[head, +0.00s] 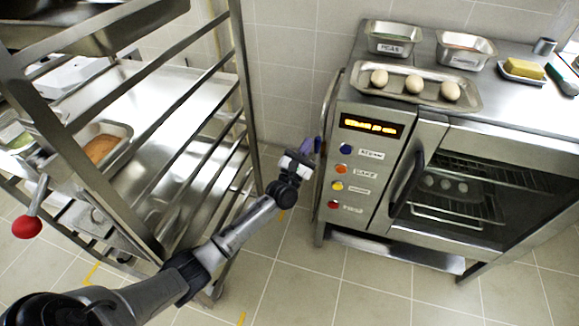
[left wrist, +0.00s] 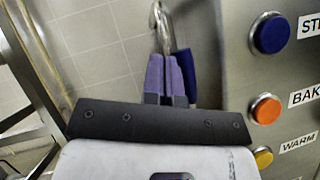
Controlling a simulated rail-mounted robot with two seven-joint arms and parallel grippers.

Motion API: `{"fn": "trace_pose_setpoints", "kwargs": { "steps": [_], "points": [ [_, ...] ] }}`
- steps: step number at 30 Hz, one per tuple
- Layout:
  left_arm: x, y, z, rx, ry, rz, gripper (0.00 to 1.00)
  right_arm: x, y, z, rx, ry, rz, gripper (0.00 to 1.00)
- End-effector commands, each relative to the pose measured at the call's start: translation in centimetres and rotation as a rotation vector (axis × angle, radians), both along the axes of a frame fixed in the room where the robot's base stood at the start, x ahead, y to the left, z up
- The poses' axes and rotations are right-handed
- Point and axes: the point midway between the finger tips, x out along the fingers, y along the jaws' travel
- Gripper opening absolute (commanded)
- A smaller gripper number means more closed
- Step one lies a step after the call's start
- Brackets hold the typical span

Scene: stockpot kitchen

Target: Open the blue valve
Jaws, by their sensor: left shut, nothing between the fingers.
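The blue valve handle (left wrist: 202,76) is a flat blue piece on a metal pipe (left wrist: 162,25) at the left side of the oven. In the head view the blue handle (head: 318,146) shows only as a small blue patch beside my fingertips. My left gripper (head: 307,147) is at the handle, with its purple fingers (left wrist: 168,72) shut together and nothing between them. In the left wrist view the fingers stand just left of the handle and overlap the pipe. I cannot tell whether they touch it. My right gripper is in neither view.
The oven front has a blue button (head: 346,149) and several other coloured buttons close to the right. A metal rack (head: 243,90) stands left of my arm. An egg tray (head: 413,88) sits on the oven. A red-knobbed lever (head: 27,227) is at far left.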

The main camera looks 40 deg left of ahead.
Motion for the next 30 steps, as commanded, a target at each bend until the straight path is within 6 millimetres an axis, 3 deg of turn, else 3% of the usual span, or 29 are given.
{"fn": "trace_pose_setpoints", "kwargs": {
  "steps": [7, 21, 30],
  "points": [
    [-1.3, -0.3, -0.7, 0.0, 0.003, -0.001, 0.0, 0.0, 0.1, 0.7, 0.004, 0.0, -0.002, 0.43],
    [-8.7, -1.9, -5.2, 0.001, 0.003, -0.001, 0.0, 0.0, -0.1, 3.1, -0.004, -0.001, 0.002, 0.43],
    [-11.2, -2.4, -6.8, 0.0, 0.0, 0.0, 0.0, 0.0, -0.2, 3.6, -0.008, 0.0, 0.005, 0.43]
  ]
}}
